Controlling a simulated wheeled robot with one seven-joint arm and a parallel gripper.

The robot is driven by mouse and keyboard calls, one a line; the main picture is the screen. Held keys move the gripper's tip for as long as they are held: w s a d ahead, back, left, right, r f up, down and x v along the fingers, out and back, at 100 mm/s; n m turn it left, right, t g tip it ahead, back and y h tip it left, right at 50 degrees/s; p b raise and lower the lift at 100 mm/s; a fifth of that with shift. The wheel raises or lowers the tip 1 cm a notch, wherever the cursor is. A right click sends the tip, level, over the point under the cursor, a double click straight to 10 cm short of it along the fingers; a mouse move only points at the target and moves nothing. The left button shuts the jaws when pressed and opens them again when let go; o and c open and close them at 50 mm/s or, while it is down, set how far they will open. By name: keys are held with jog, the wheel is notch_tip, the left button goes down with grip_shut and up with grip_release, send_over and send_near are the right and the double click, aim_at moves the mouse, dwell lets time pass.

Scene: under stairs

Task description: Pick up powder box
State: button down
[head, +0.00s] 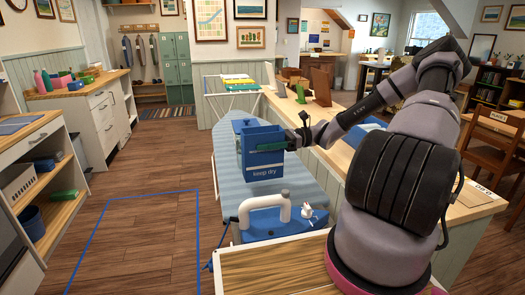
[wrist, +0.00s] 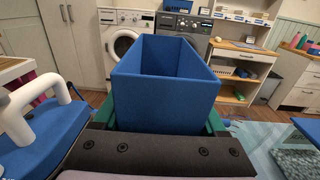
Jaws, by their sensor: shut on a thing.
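The powder box (head: 264,158) is a blue, open-topped box with a "keep dry" label, upright over the striped ironing board (head: 225,180). My gripper (head: 297,138) reaches it from the right and is shut on it. In the wrist view the powder box (wrist: 165,95) stands in front of my gripper (wrist: 160,128), whose green fingers show at its sides. The inside of the box looks blue, and its bottom is hidden. I cannot clearly tell whether the box touches the board.
A blue and white iron (head: 268,220) stands at the near end of the board. Another blue item (head: 238,125) is just behind the powder box. A wooden counter (head: 335,130) runs along the right. The floor at left (head: 135,235) is clear, with a blue outline.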

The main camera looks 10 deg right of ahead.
aim_at(262, 128)
jog(key=shift+r, duration=2.35)
jog(key=c, duration=0.7)
grip_release()
grip_shut()
